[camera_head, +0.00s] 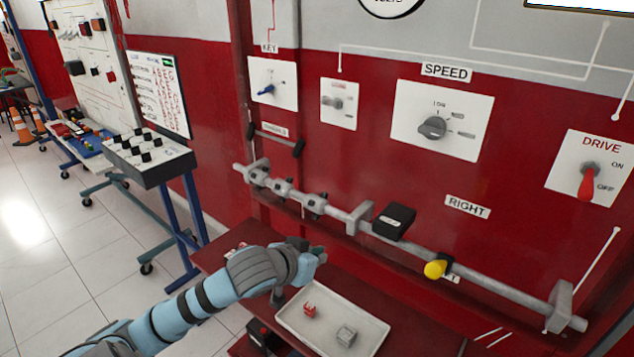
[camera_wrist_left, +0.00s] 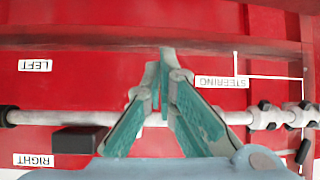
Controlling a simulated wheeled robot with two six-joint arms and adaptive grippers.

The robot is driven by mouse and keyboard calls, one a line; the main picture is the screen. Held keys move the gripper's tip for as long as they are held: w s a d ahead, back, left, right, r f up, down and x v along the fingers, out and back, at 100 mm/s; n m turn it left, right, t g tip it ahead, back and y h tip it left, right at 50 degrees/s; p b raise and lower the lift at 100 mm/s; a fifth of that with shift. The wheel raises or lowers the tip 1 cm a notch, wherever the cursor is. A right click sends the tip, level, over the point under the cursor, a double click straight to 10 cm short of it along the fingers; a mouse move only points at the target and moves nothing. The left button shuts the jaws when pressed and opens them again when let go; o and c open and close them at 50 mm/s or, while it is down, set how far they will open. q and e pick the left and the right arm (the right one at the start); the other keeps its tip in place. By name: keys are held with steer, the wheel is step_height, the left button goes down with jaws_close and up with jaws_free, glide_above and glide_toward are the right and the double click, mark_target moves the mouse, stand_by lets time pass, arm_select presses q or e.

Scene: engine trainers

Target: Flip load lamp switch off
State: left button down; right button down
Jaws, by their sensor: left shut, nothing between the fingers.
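No switch with a readable load lamp label shows. On the red panel, a small white plate (camera_head: 338,103) carries a grey toggle, its red label too small to read. A key switch (camera_head: 269,89) with a blue handle is to its left. A SPEED knob (camera_head: 433,127) and a DRIVE switch (camera_head: 588,182) with a red lever toward OFF are to its right. My left gripper (camera_head: 318,252) is below these controls, in front of the panel and above the tray, apart from every switch. In the left wrist view its teal fingers (camera_wrist_left: 163,75) meet, empty. My right gripper is out of view.
A grey steering rod (camera_head: 335,213) with black blocks runs along the panel near my left gripper; it also shows in the left wrist view (camera_wrist_left: 30,116). A white tray (camera_head: 365,322) with small cubes lies below. A control stand (camera_head: 150,165) is at left.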

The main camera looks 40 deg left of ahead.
arm_select(q)
steer(key=w+a+r+n+t, duration=0.1)
steer(key=w+a+r+t, duration=0.15)
steer(key=r, duration=0.55)
steer(key=w+a+r+n+t, duration=0.1)
steer(key=w+a+r, duration=0.15)
steer(key=r, duration=0.65)
step_height(320, 180, up, 20)
steer(key=n+t+y+p, duration=0.2)
steer(key=n+t+p, duration=0.15)
steer(key=p, duration=0.65)
glide_above(330, 102)
steer(key=s+a, duration=0.2)
steer(key=a, duration=0.2)
steer(key=f, duration=0.1)
steer(key=d+f+b, duration=0.1)
steer(key=d+f, duration=0.1)
steer(key=shift+w+f, duration=0.3)
steer(key=shift+f, duration=0.05)
steer(key=shift+s+d+f, duration=0.15)
steer(key=shift+s+f, duration=0.05)
steer(key=shift+s, duration=0.05)
steer(key=shift+f+b, duration=0.1)
steer(key=shift+b, duration=0.2)
steer(key=shift+s+f+b, duration=0.15)
steer(key=shift+b, duration=0.25)
